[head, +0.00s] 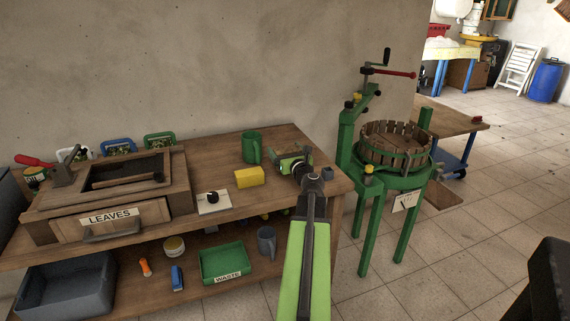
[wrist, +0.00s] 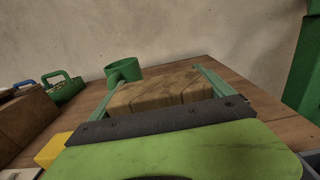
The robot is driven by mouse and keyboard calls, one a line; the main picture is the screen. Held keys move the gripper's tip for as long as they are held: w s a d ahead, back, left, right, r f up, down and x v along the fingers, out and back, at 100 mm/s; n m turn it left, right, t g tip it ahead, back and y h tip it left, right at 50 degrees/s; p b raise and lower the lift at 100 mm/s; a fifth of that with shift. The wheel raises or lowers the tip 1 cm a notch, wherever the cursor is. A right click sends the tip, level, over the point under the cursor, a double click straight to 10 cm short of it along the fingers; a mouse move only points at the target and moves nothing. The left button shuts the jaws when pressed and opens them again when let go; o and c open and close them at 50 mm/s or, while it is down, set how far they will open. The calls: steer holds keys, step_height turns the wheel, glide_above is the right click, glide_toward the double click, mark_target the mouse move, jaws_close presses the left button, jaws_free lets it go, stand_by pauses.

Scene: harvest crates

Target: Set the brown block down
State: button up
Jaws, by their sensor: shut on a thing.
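My gripper (head: 291,161) is over the right part of the wooden workbench (head: 222,158). In the wrist view its two green fingers (wrist: 165,84) are shut on the brown block (wrist: 160,92), one on each side. The block looks like wood, with faint lines across its top. In the head view the block is mostly hidden by my gripper. I cannot tell whether its underside touches the bench.
A green mug (head: 251,147) stands just left of my gripper. A yellow block (head: 249,177) and a white plate with a black knob (head: 213,200) lie nearer the front. A small blue-grey cube (head: 327,173) sits right. The green press (head: 390,165) stands beyond the bench's right edge.

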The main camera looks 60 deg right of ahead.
steer(key=shift+f+b, duration=2.1)
steer(key=shift+f, duration=0.1)
steer(key=o, duration=1.3)
steer(key=shift+r, duration=0.1)
